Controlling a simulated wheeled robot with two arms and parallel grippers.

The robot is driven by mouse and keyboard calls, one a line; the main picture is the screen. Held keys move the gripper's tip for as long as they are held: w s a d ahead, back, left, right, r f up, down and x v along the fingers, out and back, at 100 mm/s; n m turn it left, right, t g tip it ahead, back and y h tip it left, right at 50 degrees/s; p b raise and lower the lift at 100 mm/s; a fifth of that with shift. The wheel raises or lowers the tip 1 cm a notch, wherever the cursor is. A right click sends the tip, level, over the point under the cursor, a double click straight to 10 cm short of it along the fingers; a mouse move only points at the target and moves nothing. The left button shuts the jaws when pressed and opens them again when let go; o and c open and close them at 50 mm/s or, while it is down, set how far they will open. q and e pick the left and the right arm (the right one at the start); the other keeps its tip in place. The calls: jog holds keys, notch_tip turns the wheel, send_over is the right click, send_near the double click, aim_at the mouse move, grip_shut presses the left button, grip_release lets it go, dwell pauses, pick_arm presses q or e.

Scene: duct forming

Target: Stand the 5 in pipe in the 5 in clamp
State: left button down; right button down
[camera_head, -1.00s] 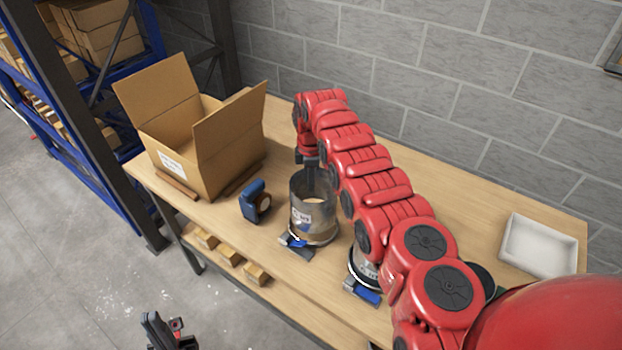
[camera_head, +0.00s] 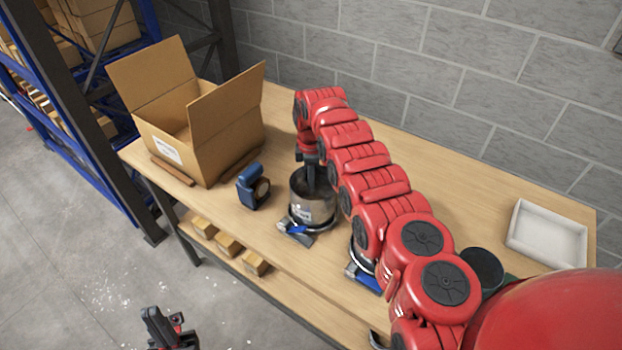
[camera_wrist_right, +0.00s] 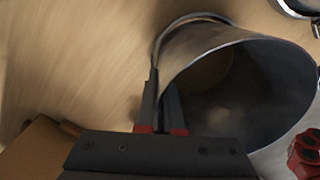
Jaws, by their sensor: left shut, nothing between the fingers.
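A grey metal pipe (camera_head: 314,207) with a pale label stands upright inside a ring clamp (camera_head: 297,233) with a blue lever on the table. I cannot read its size. My right gripper (camera_head: 311,183) is at its top rim. In the right wrist view the fingers (camera_wrist_right: 160,108) straddle the wall of the pipe (camera_wrist_right: 205,62), closed on it; the pipe's open mouth faces the camera. The pipe's lower end is hidden by the clamp, so I cannot tell how deep it sits. My left gripper (camera_head: 165,330) is shut and empty, low over the floor.
A second clamp (camera_head: 366,277) with a blue lever is partly hidden behind my right arm. A blue tool (camera_head: 252,187) stands left of the pipe. An open cardboard box (camera_head: 205,150) is at the table's left, a white tray (camera_head: 546,235) at its right.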

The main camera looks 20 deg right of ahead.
jog(key=c, duration=1)
grip_release()
jog(key=shift+r, duration=0.5)
notch_tip(320, 180, up, 11)
jog(key=shift+a+f+b, duration=0.1)
jog(key=shift+a+b, duration=0.05)
jog(key=shift+b, duration=0.95)
jog(key=r+p, duration=0.5)
jog(key=shift+d+r, duration=0.2)
jog(key=shift+r, duration=0.15)
